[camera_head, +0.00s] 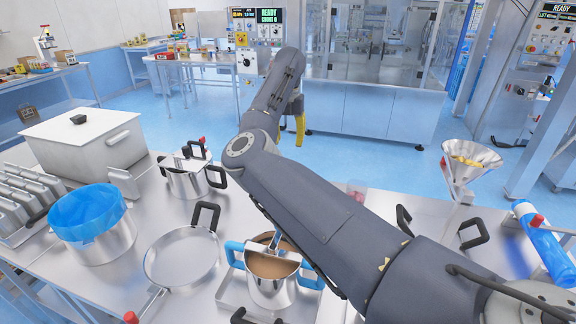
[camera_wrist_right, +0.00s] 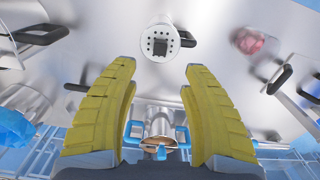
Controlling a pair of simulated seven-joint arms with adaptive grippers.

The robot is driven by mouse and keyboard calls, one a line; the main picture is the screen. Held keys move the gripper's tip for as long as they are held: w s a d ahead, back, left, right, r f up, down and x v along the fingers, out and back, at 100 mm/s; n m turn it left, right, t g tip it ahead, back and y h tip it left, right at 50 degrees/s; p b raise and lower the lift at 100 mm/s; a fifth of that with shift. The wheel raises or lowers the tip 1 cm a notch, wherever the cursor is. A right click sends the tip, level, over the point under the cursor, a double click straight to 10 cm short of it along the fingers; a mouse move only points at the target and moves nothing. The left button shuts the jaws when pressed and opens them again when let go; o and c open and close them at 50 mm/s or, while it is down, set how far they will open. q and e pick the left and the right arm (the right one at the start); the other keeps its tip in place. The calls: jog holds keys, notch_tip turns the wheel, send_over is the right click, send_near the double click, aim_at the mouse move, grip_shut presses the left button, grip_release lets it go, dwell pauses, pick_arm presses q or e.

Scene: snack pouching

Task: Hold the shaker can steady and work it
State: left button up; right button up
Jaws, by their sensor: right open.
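The shaker can (camera_wrist_right: 160,42) is a silver cylinder with dark holes in its top. In the right wrist view it stands on the steel table, beyond my fingertips and between their lines. It is not seen in the head view, where my right arm covers part of the table. My right gripper (camera_wrist_right: 158,75) has yellow ribbed fingers, spread wide with nothing between them. In the head view only part of its yellow fingers (camera_head: 300,130) shows past the arm. My left gripper is in neither view.
A pot of brown liquid with blue handles (camera_head: 268,288) stands beside a shallow round pan (camera_head: 182,258). A blue-lined pot (camera_head: 105,243), a lidded pot (camera_head: 190,183) and a white box (camera_head: 85,140) are at left. A funnel (camera_head: 470,165) is at right.

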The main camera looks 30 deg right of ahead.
notch_tip(320, 180, down, 11)
jog(key=shift+r, duration=0.15)
dwell(0.4)
grip_shut()
jog(key=shift+c, duration=0.4)
grip_release()
dwell(0.3)
jog(key=shift+r, duration=0.1)
notch_tip(320, 180, up, 12)
dwell(0.6)
dwell(0.3)
